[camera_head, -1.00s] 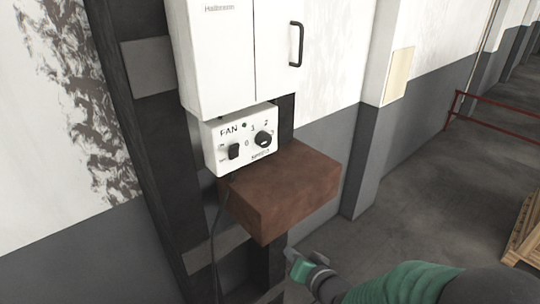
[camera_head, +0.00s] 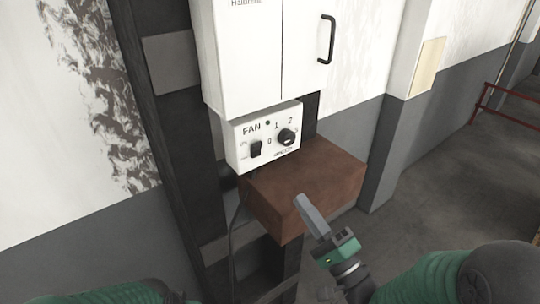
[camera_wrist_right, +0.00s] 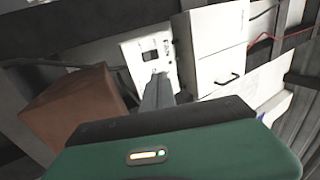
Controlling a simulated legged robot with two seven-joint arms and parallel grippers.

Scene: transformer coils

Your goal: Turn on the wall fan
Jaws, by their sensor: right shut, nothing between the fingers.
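The white fan control box (camera_head: 264,136) is on the dark post under a white cabinet. It is labelled FAN and has a black switch (camera_head: 256,149) on the left and a black round speed knob (camera_head: 287,137) on the right. My right gripper (camera_head: 304,202) is shut and empty, in front of the brown block, below and to the right of the control box, apart from it. In the right wrist view its fingers (camera_wrist_right: 157,92) point toward the control box (camera_wrist_right: 150,55). A green part of my left arm shows at the bottom left; its gripper is out of view.
A brown block (camera_head: 300,185) juts out just below the control box. The white cabinet (camera_head: 255,55) with a black handle (camera_head: 327,39) is above it. A cable hangs down the post. A red railing (camera_head: 500,105) stands far right, with open floor before it.

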